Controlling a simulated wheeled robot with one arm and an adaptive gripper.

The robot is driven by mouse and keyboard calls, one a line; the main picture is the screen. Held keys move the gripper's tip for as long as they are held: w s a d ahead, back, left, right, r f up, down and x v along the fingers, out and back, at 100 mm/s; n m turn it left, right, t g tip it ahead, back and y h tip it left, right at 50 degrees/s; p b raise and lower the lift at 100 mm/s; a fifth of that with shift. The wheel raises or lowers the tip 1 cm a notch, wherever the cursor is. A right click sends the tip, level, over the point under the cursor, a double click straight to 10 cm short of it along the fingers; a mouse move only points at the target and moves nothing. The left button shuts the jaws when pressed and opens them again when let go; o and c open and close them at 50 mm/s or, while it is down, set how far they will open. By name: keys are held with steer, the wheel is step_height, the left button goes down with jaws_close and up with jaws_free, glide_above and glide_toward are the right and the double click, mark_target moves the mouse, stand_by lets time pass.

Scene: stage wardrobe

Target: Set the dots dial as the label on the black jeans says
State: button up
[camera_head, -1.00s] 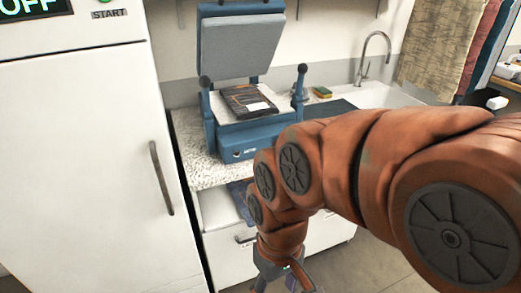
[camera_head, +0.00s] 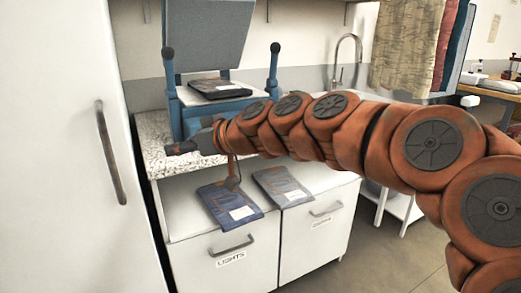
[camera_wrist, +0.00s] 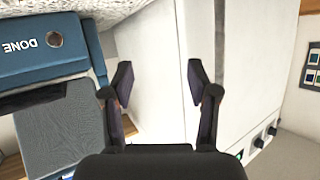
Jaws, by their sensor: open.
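Folded black jeans (camera_head: 218,88) lie on the lower plate of the blue press (camera_head: 186,117). Their label is too small to read. My gripper (camera_head: 178,148) is at the counter's front left, in front of the press and apart from the jeans. In the wrist view my gripper (camera_wrist: 158,80) is open and empty, with a white cabinet face behind the fingers. Small dark knobs (camera_wrist: 265,137) and a green light show on a white front at lower right; I cannot tell whether one is the dots dial.
Two folded garments (camera_head: 228,206) (camera_head: 282,187) with white labels lie on the shelf below the counter. The drawer (camera_head: 231,251) reads LIGHTS. A tall white cabinet (camera_head: 60,150) stands close at left. The press's DONE button (camera_wrist: 54,40) shows in the wrist view. Floor is clear at right.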

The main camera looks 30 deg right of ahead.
steer(key=w+d+f+m+t+h+b, duration=0.2)
steer(key=d+h+b, duration=0.15)
steer(key=d, duration=0.55)
steer(key=w+d+f+m+t+h+b, duration=0.15)
steer(key=d+b, duration=0.25)
steer(key=d, duration=0.5)
steer(key=w+d+f+m+t+h+b, duration=0.1)
steer(key=d+f+m+t+h+b, duration=0.2)
steer(key=d, duration=0.6)
steer(key=shift+n+g, duration=0.45)
steer(key=shift+n, duration=0.2)
steer(key=w, duration=0.2)
steer(key=w+b, duration=0.1)
steer(key=w, duration=0.1)
steer(key=w+r+b, duration=0.1)
steer(key=w, duration=0.1)
steer(key=shift+w+d, duration=0.1)
steer(key=shift+d, duration=0.15)
steer(key=shift+w+r, duration=0.2)
steer(key=shift+w, duration=0.65)
steer(key=shift+c, duration=0.3)
jaws_close()
